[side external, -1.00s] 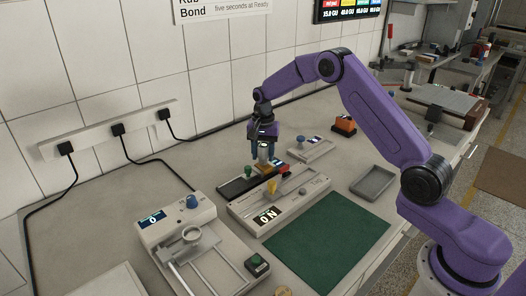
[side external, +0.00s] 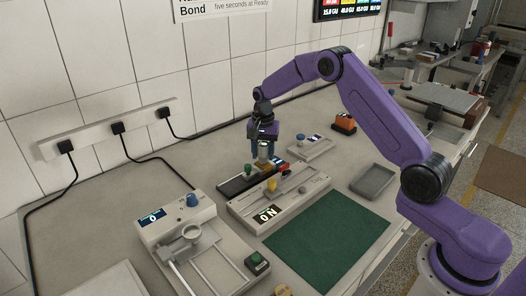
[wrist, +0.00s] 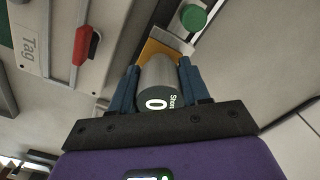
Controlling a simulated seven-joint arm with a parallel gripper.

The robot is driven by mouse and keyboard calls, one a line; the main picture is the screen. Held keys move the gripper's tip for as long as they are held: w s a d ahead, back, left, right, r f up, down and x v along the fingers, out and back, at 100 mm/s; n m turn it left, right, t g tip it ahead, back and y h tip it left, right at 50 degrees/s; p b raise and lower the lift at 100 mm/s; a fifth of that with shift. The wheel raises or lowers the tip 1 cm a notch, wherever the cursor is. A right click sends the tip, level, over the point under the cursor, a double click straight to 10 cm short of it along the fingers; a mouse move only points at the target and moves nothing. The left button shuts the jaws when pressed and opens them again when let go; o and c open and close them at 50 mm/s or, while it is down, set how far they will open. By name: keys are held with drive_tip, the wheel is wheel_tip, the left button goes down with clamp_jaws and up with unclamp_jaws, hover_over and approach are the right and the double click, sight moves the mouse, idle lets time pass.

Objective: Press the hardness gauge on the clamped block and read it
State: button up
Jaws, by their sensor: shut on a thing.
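My gripper (side external: 265,158) is shut on the hardness gauge, a grey cylinder (wrist: 156,82) whose round dark face shows 0 and part of the word Shore in the wrist view. The blue fingers stand on both sides of it. Its far end is over an orange-tan block (wrist: 160,47), beside a clamp with a green knob (wrist: 193,17). The green knob also shows in the side view (side external: 248,169). Whether the gauge's tip touches the block is hidden by its own body.
A green mat (side external: 330,232), an empty grey tray (side external: 372,179) and an orange box (side external: 344,123) are further right.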

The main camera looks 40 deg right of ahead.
drive_tip(key=shift+s+f, duration=0.1)
drive_tip(key=shift+f, duration=0.55)
idle(1.9)
drive_tip(key=shift+r, duration=0.15)
idle(0.5)
drive_tip(key=o, duration=1.2)
drive_tip(key=shift+o, duration=0.2)
